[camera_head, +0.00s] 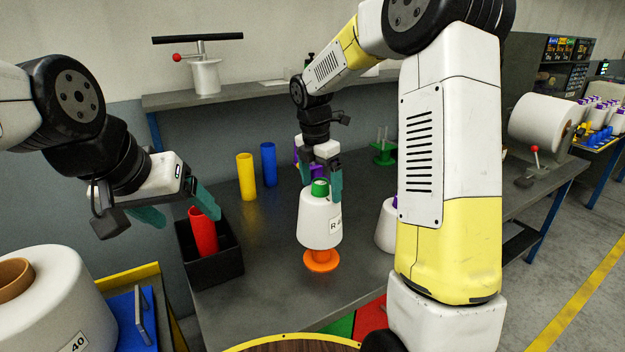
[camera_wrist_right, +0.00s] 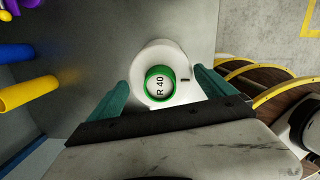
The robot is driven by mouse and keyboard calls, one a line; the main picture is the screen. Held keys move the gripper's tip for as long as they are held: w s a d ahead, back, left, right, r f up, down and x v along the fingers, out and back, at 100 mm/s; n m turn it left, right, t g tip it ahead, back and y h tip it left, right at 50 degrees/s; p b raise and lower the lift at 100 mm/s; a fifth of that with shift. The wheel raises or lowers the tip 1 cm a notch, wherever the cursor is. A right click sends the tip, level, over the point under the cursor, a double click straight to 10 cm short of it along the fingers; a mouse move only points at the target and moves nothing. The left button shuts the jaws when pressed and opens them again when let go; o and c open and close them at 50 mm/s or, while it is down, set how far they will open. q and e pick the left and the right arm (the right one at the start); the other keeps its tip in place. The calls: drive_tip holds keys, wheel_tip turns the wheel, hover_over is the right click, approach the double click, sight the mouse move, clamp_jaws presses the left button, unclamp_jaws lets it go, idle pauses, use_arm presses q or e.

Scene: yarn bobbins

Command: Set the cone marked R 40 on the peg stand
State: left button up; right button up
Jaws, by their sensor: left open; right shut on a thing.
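The cone is upright directly over an orange peg stand (camera_head: 320,261) on the grey table. The stand's round base shows below the cone; its peg is hidden. My left gripper (camera_head: 180,211) is open and empty near a black box.
The black box (camera_head: 215,268) holds a red tube (camera_head: 203,232). Yellow (camera_head: 246,177) and blue (camera_head: 269,164) tubes stand behind. Another white cone (camera_head: 386,228) is partly hidden by my right arm. A green stand (camera_head: 384,152) is farther back. A large bobbin (camera_head: 55,300) is at front left.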

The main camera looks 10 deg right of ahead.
drive_tip(key=shift+f, duration=0.25)
drive_tip(key=o, duration=1.7)
drive_tip(key=shift+o, duration=0.2)
drive_tip(key=r, duration=0.7)
drive_tip(key=shift+s+a, duration=0.2)
drive_tip(key=shift+a, duration=0.15)
drive_tip(key=shift+s+r, duration=0.1)
drive_tip(key=shift+r, duration=0.3)
drive_tip(key=shift+s+r, duration=0.1)
drive_tip(key=s+d+r+m+t+y, duration=0.1)
drive_tip(key=s+m+t, duration=0.1)
drive_tip(key=s+m, duration=1)
drive_tip(key=s+d+r+m+t+y, duration=0.2)
drive_tip(key=s+m+t, duration=0.1)
drive_tip(key=s+m, duration=0.9)
drive_tip(key=shift+s+r, duration=0.15)
drive_tip(key=shift+r, duration=0.05)
